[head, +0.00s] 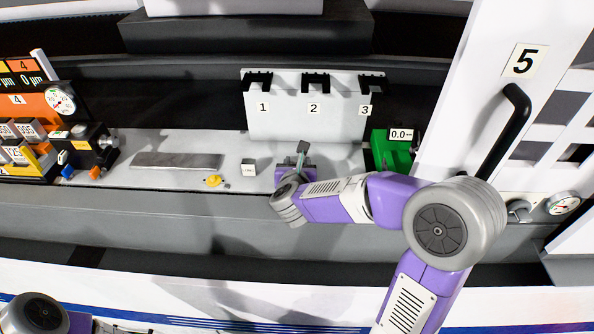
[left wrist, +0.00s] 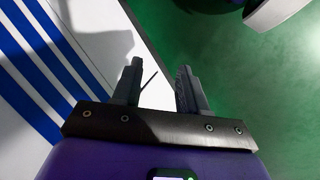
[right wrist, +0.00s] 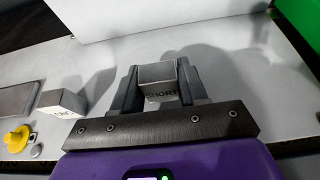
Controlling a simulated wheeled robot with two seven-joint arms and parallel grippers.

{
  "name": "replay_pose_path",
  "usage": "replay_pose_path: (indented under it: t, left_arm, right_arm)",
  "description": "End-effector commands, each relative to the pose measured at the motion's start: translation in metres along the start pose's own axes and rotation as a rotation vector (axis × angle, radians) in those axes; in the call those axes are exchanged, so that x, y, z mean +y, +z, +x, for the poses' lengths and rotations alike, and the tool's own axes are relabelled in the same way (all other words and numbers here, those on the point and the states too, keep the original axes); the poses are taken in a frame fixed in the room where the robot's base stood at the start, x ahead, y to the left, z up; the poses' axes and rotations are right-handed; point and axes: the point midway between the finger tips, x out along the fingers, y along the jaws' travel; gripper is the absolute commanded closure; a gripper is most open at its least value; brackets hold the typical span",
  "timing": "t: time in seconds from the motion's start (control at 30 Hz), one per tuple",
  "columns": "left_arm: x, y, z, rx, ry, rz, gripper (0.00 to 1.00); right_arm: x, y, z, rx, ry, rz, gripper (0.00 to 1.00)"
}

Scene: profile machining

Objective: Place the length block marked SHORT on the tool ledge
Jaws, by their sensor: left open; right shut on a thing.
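My right gripper (right wrist: 158,85) is shut on a grey block marked SHORT (right wrist: 158,75), held between its two fingers. In the head view my right gripper (head: 301,160) is over the light grey ledge (head: 130,182), in front of the white panel numbered 1 to 3. Whether the block touches the surface below, I cannot tell. A second small pale block (head: 248,168) stands left of the gripper; it also shows in the right wrist view (right wrist: 62,102), its marking not readable. My left gripper (left wrist: 160,85) is open and empty, away from the ledge.
A flat grey bar (head: 178,160) and a yellow knob-like piece (head: 213,181) lie left of the pale block. The white panel (head: 285,118) with black hooks stands behind. A green box (head: 388,150) is at right. An orange gauge station (head: 30,105) stands far left.

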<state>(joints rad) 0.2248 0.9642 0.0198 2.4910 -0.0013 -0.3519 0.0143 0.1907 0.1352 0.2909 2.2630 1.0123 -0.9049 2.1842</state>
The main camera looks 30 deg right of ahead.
Motion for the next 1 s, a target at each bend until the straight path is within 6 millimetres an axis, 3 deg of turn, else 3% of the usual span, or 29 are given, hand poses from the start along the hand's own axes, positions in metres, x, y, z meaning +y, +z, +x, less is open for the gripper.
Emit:
replay_pose_path:
  t: [0.1,0.5,0.53,0.67,0.7,1.0]
  left_arm:
    - [-0.0017,-0.0003,0.0046,0.000,0.000,0.000,0.57]
    - [-0.0032,-0.0005,0.0086,0.000,0.000,0.000,0.57]
    - [-0.0032,-0.0005,0.0086,0.000,0.000,0.000,0.57]
    - [-0.0027,-0.0004,0.0074,0.000,0.000,0.000,0.57]
    - [-0.0027,-0.0004,0.0074,0.000,0.000,0.000,0.57]
    - [-0.0023,-0.0004,0.0061,0.000,0.000,0.000,0.57]
  right_arm:
    - [0.0001,-0.0090,0.0041,-0.004,0.000,0.001,0.99]
    - [0.0003,-0.0115,0.0051,-0.005,0.001,0.002,0.99]
    - [0.0002,-0.0124,0.0053,-0.003,0.001,0.001,0.56]
    - [0.0002,-0.0114,0.0048,-0.002,0.001,0.001,0.36]
    - [0.0002,-0.0114,0.0048,-0.002,0.001,0.001,0.32]
    - [0.0002,-0.0106,0.0044,-0.002,0.001,0.000,0.32]
